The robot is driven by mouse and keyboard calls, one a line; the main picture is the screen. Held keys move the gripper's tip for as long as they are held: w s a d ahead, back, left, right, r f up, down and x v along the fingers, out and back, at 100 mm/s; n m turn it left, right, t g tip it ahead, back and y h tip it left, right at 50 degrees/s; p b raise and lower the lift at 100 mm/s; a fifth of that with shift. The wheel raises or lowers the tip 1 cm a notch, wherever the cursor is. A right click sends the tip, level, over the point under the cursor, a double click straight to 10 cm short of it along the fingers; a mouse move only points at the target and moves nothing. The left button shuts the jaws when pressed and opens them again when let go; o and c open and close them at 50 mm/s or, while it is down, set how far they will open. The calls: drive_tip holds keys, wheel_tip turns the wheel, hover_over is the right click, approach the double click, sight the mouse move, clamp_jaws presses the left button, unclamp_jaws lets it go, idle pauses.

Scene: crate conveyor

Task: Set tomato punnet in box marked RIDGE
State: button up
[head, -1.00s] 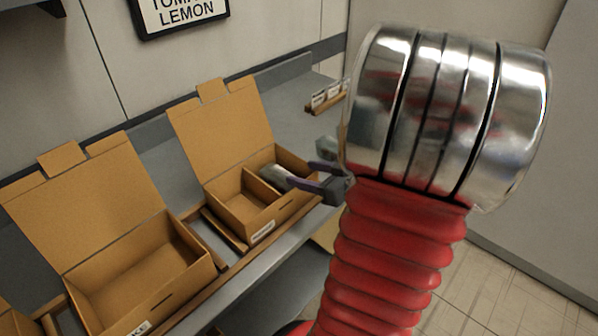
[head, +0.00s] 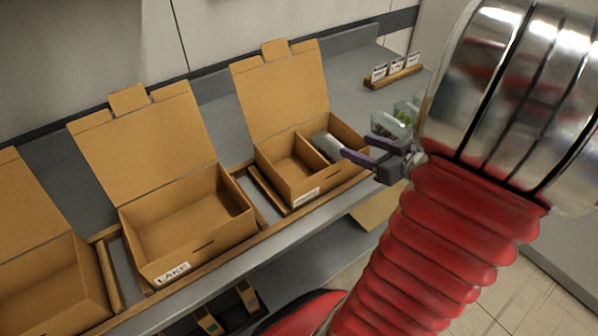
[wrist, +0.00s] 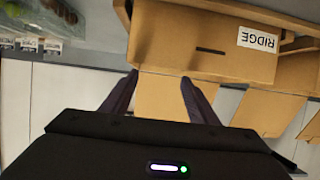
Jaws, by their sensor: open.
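The box marked RIDGE shows in the wrist view (wrist: 200,50) with its label readable. In the head view it appears to be the divided open box at right (head: 300,190), its label too small to read. A grey cylindrical item (head: 328,147) is in its right compartment. My gripper (head: 357,146) is open and empty at that box's right side; its two fingers also show in the wrist view (wrist: 159,77). Clear containers with green contents (head: 390,122) stand behind my gripper, partly hidden. I cannot tell whether a tomato punnet is among them.
An empty open box marked LAKE (head: 229,236) stands left of the divided box, and another open box (head: 45,285) is at far left. Wooden rails separate the boxes. A wooden card holder (head: 393,79) stands at the back right of the grey counter.

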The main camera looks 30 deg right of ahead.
drive_tip(key=w+r+g+h, duration=0.1)
drive_tip(key=w+r+h, duration=0.3)
drive_tip(key=w+r, duration=0.2)
drive_tip(key=w+a+r+m+g+h, duration=0.1)
drive_tip(key=a+r+m+g+h, duration=0.1)
drive_tip(key=a+r, duration=0.25)
drive_tip(key=s+a+f+g+y, duration=0.1)
drive_tip(key=s+a, duration=0.5)
drive_tip(key=a, duration=0.7)
drive_tip(key=s+a+f+n+g+y, duration=0.1)
drive_tip(key=s+a+g+y, duration=0.2)
drive_tip(key=a, duration=1)
drive_tip(key=s+y, duration=0.1)
drive_tip(key=s, duration=0.2)
drive_tip(key=shift+s+a+n+g+y, duration=0.2)
drive_tip(key=shift+a+n+g+y, duration=0.1)
drive_tip(key=shift+g+y, duration=0.1)
drive_tip(key=shift+d, duration=0.1)
drive_tip(key=shift+c, duration=0.4)
